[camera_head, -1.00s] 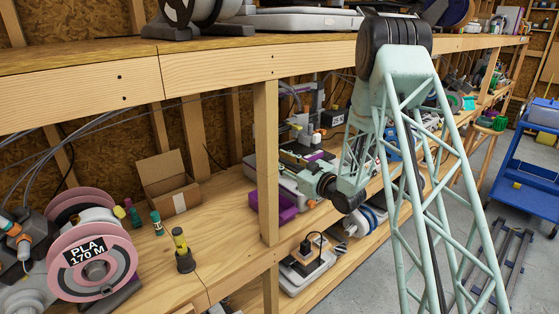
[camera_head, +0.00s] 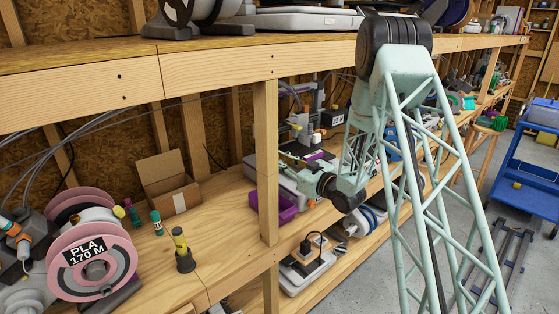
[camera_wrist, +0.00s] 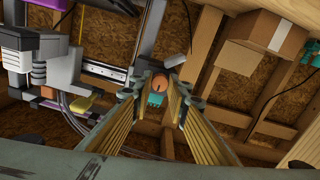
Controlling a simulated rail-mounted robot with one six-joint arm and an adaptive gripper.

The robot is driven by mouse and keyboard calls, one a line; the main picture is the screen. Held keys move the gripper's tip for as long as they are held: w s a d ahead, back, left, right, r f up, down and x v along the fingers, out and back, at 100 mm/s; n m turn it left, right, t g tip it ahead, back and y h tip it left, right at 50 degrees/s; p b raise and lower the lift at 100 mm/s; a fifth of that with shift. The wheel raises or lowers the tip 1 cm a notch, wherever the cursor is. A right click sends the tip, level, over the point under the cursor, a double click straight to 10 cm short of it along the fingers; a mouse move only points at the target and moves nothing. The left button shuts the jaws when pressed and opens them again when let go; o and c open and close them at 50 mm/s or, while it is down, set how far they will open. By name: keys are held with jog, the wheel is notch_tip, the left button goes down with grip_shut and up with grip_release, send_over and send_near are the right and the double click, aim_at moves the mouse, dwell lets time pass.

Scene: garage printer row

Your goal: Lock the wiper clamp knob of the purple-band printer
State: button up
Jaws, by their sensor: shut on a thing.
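In the wrist view an orange-brown round knob (camera_wrist: 161,84) with a dark mark on its face sits between my fingertips. My gripper (camera_wrist: 158,92) is shut on it; a small teal piece (camera_wrist: 155,99) shows just below the knob. In the head view my gripper (camera_head: 297,163) reaches left into the printer (camera_head: 318,105) on the lower shelf, and the knob is hidden there. A purple part (camera_head: 315,156) shows just behind the gripper. Purple also shows on the printer at the left of the wrist view (camera_wrist: 48,5).
A purple bin (camera_head: 285,211) lies below and left of my gripper. A wooden post (camera_head: 266,160) stands left of it, and the upper shelf edge (camera_head: 210,80) runs above. An open cardboard box (camera_head: 168,185) and a pink spool (camera_head: 92,262) are farther left on the lower shelf.

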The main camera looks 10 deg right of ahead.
jog(key=shift+m, duration=0.4)
jog(key=shift+m+p, duration=0.55)
jog(key=shift+m, duration=7.75)
jog(key=o, duration=0.8)
jog(key=shift+o, duration=0.2)
jog(key=v, duration=1.2)
